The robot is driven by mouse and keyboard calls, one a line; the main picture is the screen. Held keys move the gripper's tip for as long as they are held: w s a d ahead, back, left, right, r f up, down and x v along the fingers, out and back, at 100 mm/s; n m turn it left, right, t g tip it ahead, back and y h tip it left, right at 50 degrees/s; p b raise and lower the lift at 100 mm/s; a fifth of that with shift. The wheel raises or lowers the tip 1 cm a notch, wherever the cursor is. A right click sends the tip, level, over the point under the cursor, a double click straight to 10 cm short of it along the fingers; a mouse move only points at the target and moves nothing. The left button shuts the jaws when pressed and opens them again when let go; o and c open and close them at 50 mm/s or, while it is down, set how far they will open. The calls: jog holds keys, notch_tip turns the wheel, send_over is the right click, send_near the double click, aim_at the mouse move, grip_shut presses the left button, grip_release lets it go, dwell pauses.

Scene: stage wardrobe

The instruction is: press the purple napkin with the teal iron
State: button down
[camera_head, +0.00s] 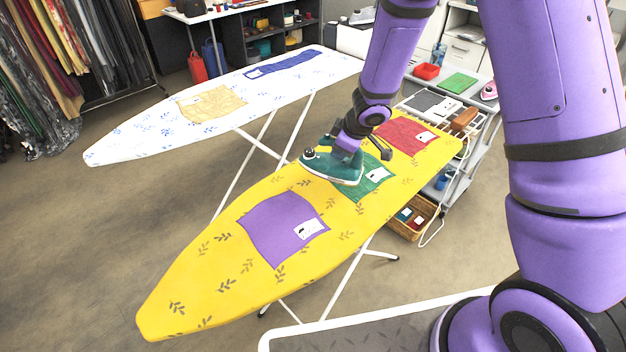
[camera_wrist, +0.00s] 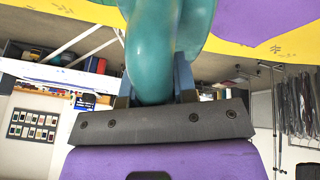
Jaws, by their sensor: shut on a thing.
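The purple napkin (camera_head: 283,228) lies flat on the yellow ironing board (camera_head: 190,290), with a small white label on its right part. The teal iron (camera_head: 333,166) is over the left part of the green napkin (camera_head: 374,181), up the board from the purple one. I cannot tell if its sole touches the cloth. My gripper (camera_head: 347,146) is shut on the iron's handle; in the wrist view the teal handle (camera_wrist: 152,50) sits between the fingers. Purple cloth (camera_wrist: 245,20) shows at the top of the wrist view.
A red napkin (camera_head: 405,134) lies at the board's far end. A white ironing board (camera_head: 130,140) with a tan napkin (camera_head: 211,103) and a blue napkin (camera_head: 280,66) stands to the left. A cart (camera_head: 480,125) with a basket (camera_head: 411,222) stands at the right.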

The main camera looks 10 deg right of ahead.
jog(key=s+a+n+g+y, duration=0.2)
jog(key=s+a+n+g, duration=0.3)
jog(key=s+a+n, duration=0.55)
notch_tip(320, 180, down, 6)
jog(key=d+n, duration=0.1)
jog(key=n, duration=0.1)
jog(key=shift+s+d, duration=0.15)
jog(key=shift+s, duration=0.1)
jog(key=shift+n, duration=0.25)
